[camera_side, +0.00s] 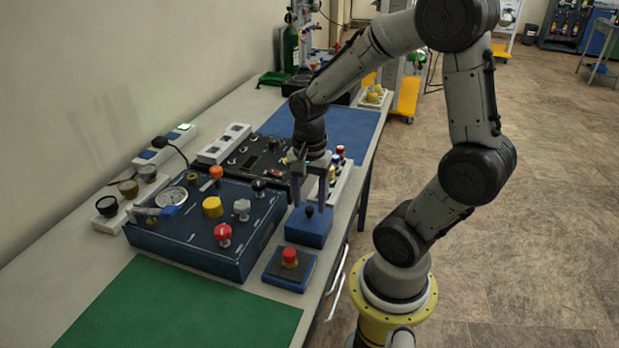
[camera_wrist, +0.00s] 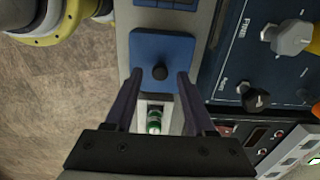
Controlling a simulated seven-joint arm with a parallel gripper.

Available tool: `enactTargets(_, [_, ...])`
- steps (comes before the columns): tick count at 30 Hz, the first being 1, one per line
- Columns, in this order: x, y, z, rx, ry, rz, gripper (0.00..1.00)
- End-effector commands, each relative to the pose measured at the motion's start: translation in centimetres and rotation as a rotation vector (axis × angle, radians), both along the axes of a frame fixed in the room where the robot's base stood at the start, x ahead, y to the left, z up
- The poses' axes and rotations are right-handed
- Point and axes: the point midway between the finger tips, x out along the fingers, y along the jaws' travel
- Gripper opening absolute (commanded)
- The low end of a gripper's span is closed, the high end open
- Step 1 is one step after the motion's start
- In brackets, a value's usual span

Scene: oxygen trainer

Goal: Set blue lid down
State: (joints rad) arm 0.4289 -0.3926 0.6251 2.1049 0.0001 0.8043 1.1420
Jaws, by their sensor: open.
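The blue lid (camera_side: 306,230) is a square blue block with a small black knob on top. It sits level on the light bench top, right of the large dark blue control panel (camera_side: 205,225). In the wrist view the blue lid (camera_wrist: 165,50) lies ahead, with its knob between the fingertips. My gripper (camera_side: 309,203) is open and points down over the lid. Its two fingers (camera_wrist: 160,77) stand on either side of the knob with gaps, not closed on it. Whether the fingertips touch the lid's top I cannot tell.
A red button on a blue box (camera_side: 289,262) stands just in front of the lid. A black panel (camera_side: 262,160) and a pale strip with coloured knobs (camera_side: 337,175) lie behind. The green mat (camera_side: 180,310) at the front is clear. The bench edge is close on the right.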

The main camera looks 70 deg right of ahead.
Motion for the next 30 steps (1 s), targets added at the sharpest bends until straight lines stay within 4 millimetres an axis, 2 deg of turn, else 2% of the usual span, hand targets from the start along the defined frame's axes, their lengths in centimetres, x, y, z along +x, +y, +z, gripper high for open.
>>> enactTargets(12, [0.1,0.0,8.2,-0.002,-0.004,0.000,0.55])
enactTargets(16, [0.0,0.0,9.9,-0.001,-0.003,0.000,0.55])
enactTargets(21, [0.0,0.2,11.1,-0.004,-0.008,0.022,0.55])
enactTargets(23, [-0.1,0.7,11.4,-0.012,-0.025,0.080,0.55])
enactTargets(26, [-0.6,2.2,12.0,-0.043,-0.082,0.284,0.55])
enactTargets(30, [-1.7,5.2,12.8,-0.129,-0.197,0.712,0.55])
